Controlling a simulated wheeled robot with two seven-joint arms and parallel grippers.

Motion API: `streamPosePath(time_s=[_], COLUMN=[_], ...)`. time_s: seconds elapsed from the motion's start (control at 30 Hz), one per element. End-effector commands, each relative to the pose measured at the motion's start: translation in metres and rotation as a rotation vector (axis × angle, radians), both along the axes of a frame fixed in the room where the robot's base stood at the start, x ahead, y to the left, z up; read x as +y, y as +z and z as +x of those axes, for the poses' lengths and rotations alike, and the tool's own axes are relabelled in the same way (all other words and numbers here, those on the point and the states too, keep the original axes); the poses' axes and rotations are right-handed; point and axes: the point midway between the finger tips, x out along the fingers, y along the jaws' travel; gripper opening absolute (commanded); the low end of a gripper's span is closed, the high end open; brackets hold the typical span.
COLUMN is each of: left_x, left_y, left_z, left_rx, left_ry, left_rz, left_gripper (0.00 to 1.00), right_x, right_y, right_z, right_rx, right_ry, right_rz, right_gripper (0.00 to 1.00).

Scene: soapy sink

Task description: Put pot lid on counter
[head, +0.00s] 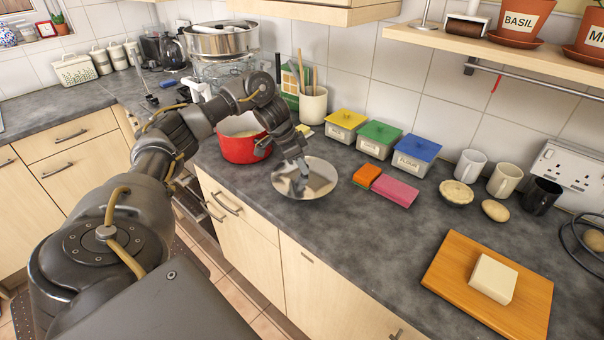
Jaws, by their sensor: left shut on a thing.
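A red pot (236,150) stands uncovered to the left of the lid, partly hidden by my left arm. My right gripper is not in view.
An orange sponge (366,176) and a pink sponge (395,192) lie right of the lid. Tins with yellow, green and blue lids (417,148) stand behind. A wooden board (450,265) bears a pale block. Counter between lid and board is clear.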

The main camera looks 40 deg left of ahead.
Motion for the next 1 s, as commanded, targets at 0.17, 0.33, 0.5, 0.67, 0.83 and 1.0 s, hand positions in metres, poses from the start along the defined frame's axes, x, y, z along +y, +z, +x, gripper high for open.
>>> streamPosePath(time_s=[0.17, 0.33, 0.5, 0.67, 0.83, 1.0], left_x=[0.001, 0.004, 0.004, 0.004, 0.003, 0.003], left_y=[-0.002, -0.018, -0.035, -0.037, -0.039, -0.041], left_z=[0.003, 0.004, 0.005, 0.005, 0.005, 0.005], left_rx=[-0.002, 0.005, 0.0, -0.002, -0.002, 0.0], left_ry=[-0.001, 0.0, 0.001, 0.0, 0.0, 0.0], left_rz=[-0.001, 0.0, 0.0, 0.0, -0.001, 0.0], left_gripper=[0.0, 0.0, 0.0, 0.0, 0.0, 0.37], right_x=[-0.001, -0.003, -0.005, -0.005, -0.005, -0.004], right_y=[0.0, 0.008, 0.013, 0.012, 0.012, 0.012], right_z=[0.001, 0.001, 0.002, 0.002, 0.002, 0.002], right_rx=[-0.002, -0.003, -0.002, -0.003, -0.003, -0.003], right_ry=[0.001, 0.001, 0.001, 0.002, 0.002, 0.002], right_rz=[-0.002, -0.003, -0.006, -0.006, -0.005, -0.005], right_gripper=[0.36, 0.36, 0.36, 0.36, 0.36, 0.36])
